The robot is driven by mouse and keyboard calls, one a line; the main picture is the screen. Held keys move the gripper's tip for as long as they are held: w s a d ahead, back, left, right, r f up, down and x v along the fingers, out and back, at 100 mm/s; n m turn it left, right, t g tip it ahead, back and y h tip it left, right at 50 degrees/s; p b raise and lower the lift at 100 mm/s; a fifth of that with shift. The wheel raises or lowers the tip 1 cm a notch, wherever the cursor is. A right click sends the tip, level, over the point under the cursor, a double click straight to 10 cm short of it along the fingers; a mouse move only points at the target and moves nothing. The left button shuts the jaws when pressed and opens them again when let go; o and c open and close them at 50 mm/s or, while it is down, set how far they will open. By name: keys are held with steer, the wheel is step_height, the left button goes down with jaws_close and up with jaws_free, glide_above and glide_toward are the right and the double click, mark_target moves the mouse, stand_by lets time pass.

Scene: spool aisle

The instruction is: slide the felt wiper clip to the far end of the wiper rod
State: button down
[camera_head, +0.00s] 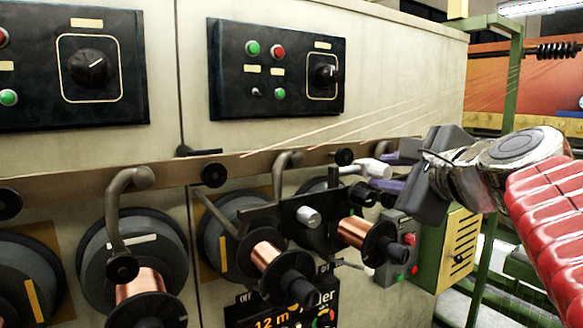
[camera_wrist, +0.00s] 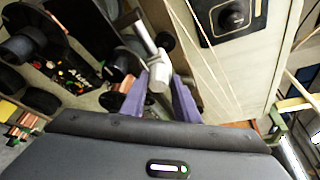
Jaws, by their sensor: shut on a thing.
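The felt wiper clip (camera_wrist: 159,72) is a small pale block between my gripper's two purple fingertips in the wrist view. It also shows in the head view as a pale piece (camera_head: 377,168) at the tips of the fingers. My gripper (camera_wrist: 160,86) is shut on it; in the head view the gripper (camera_head: 389,172) reaches in from the right. A short light metal rod (camera_wrist: 142,32), which seems to be the wiper rod, runs up from the clip in the wrist view. The clip hides part of the rod, and its far end is hard to make out.
Copper spools (camera_head: 267,257) on dark arms stand left of and below my gripper. Thin wires (camera_head: 400,108) run close above it. A grey button box (camera_head: 398,240) and a yellow vented box (camera_head: 458,245) sit below. Control panels (camera_head: 277,70) are on the wall behind.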

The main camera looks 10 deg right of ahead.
steer(key=shift+f, duration=0.4)
steer(key=c, duration=1.7)
jaws_free()
steer(key=shift+c, duration=0.2)
steer(key=shift+o, duration=1.3)
steer(key=shift+r, duration=0.15)
